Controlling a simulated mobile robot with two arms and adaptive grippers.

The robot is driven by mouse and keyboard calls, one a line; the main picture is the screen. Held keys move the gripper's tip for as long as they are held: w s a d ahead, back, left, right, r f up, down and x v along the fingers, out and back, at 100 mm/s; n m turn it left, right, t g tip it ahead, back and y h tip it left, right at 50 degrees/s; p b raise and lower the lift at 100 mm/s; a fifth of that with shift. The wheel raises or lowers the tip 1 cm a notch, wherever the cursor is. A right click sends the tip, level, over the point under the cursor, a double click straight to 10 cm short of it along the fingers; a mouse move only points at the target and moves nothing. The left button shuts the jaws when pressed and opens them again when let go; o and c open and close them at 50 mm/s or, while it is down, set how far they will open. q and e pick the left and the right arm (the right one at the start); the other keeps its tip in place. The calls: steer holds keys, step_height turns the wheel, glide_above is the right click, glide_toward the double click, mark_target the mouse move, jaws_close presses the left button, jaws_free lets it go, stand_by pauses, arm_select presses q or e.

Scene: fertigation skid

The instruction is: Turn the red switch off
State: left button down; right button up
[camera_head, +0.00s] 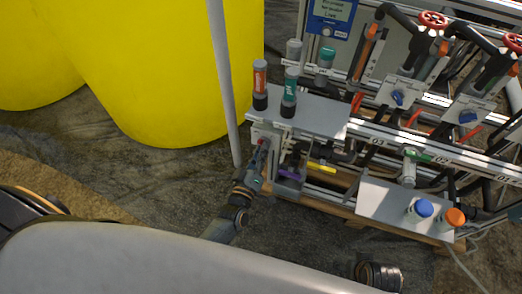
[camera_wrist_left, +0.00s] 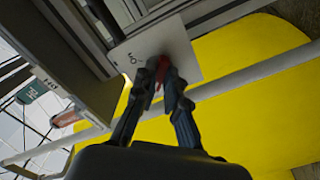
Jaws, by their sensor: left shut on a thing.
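The red switch (camera_wrist_left: 160,72) sits on a light grey plate (camera_wrist_left: 178,50) in the left wrist view. My left gripper (camera_wrist_left: 164,82) has its two dark fingers shut on it, one finger on each side, so only a small red part shows between them. In the head view my left gripper (camera_head: 261,156) reaches up to the left end of the skid, with a bit of the red switch (camera_head: 263,141) at its tips. The switch's exact angle is hidden by the fingers.
Bottles with orange (camera_head: 260,78) and teal (camera_head: 290,92) labels stand on the skid's shelf (camera_head: 318,112) above the gripper. A grey post (camera_head: 224,80) and large yellow tank (camera_head: 165,75) are to the left. Blue (camera_head: 424,208) and orange (camera_head: 454,217) caps are at right.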

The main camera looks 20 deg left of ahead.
arm_select(q)
steer(key=c, duration=1.4)
jaws_free()
steer(key=s, duration=1.2)
steer(key=shift+a, duration=0.25)
